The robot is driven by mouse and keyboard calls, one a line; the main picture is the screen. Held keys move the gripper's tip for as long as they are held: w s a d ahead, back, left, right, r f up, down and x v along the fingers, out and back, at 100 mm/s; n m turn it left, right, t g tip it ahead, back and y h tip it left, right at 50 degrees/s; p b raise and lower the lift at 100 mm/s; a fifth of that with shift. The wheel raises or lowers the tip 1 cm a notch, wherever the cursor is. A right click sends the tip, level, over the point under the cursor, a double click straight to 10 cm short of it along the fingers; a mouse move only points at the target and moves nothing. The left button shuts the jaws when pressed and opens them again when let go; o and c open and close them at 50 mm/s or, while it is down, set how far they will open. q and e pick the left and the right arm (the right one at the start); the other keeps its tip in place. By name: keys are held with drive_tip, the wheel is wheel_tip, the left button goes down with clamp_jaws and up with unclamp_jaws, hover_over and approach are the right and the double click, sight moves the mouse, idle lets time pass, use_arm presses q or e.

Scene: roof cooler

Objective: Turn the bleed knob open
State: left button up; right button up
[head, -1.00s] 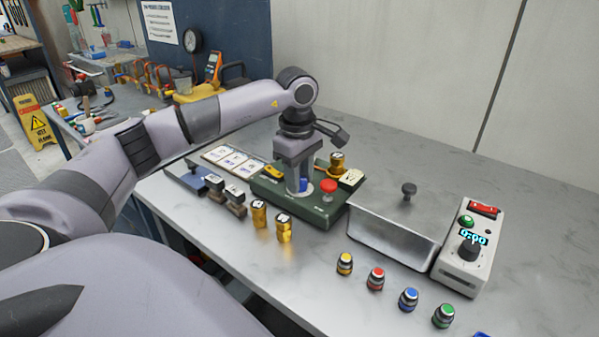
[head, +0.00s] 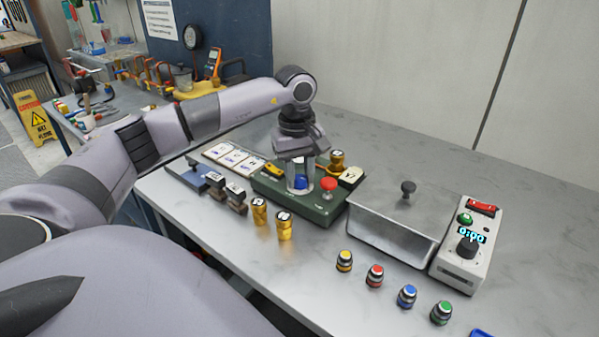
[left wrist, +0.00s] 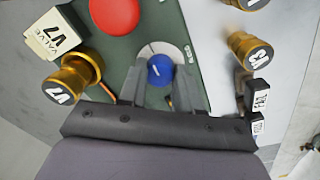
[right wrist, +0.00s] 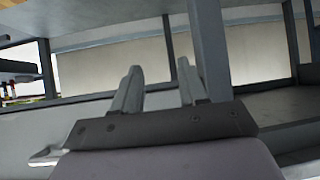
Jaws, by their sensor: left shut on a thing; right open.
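The blue bleed knob (head: 300,183) sits on a green box (head: 318,212) on the bench, on a round pale plate. In the left wrist view the knob (left wrist: 161,70) has a white mark on top and sits between the fingertips. My left gripper (head: 299,176) points down over the box, shut on the knob. Its fingers partly hide the knob in the head view. My right gripper (right wrist: 159,68) is open and empty, seen only in its own wrist view, near grey frame posts.
A red mushroom button (head: 328,187) stands close beside the knob. A brass valve labelled V7 (left wrist: 73,80) and a valve tag (left wrist: 58,32) are also close. A metal tray (head: 392,238) and a white timer box (head: 465,250) stand to the right.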

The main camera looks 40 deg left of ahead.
sight(298, 178)
use_arm(q)
drive_tip(key=shift+d, duration=0.1)
drive_tip(key=o, duration=1)
drive_tip(key=shift+o, duration=0.2)
drive_tip(key=shift+r, duration=0.15)
wheel_tip(298, 178, up, 7)
drive_tip(key=shift+s, duration=0.15)
